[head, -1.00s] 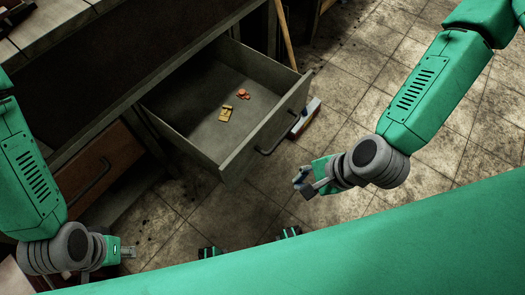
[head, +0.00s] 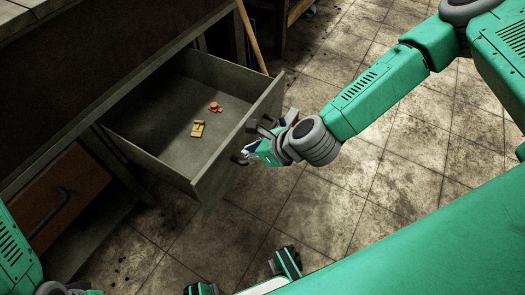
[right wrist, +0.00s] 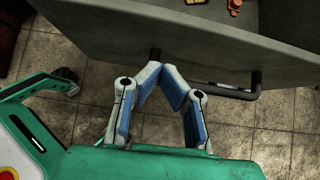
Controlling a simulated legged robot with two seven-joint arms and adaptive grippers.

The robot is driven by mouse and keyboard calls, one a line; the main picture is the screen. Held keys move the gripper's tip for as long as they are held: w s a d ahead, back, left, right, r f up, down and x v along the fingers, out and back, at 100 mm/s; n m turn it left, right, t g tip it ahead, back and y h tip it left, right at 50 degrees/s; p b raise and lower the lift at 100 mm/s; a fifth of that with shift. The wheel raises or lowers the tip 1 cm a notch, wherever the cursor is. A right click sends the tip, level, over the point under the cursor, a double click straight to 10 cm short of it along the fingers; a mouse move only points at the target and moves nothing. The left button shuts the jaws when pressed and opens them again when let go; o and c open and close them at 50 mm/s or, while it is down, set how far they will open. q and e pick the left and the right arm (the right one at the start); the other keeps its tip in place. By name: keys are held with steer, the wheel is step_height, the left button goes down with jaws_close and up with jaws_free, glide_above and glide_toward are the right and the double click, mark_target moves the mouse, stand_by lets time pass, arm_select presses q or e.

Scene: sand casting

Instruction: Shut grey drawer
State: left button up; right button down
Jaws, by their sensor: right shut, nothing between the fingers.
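The grey drawer (head: 240,137) stands pulled open from the bench in the head view, with a yellow piece (head: 197,128) and small orange-red pieces (head: 215,107) inside. My right gripper (head: 247,157) is at the outer side of its front panel, by the dark bar handle. In the right wrist view the right fingers (right wrist: 160,72) are shut and empty, close to the drawer front (right wrist: 130,32) and beside one end of the handle (right wrist: 235,93). I cannot tell whether they touch it. My left arm's wrist shows at the bottom left edge; its fingers are out of frame.
A wooden stick (head: 250,35) leans behind the grey drawer. The tiled floor (head: 420,150) to the right is clear.

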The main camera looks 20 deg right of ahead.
mark_target(230, 146)
steer(key=shift+w+a+r+b, duration=0.15)
steer(key=shift+w+a+b, duration=0.15)
steer(key=shift+w+a, duration=1.1)
arm_select(q)
steer(key=shift+a+f, duration=0.1)
steer(key=shift+f, duration=0.35)
arm_select(e)
steer(key=shift+w+d, duration=0.1)
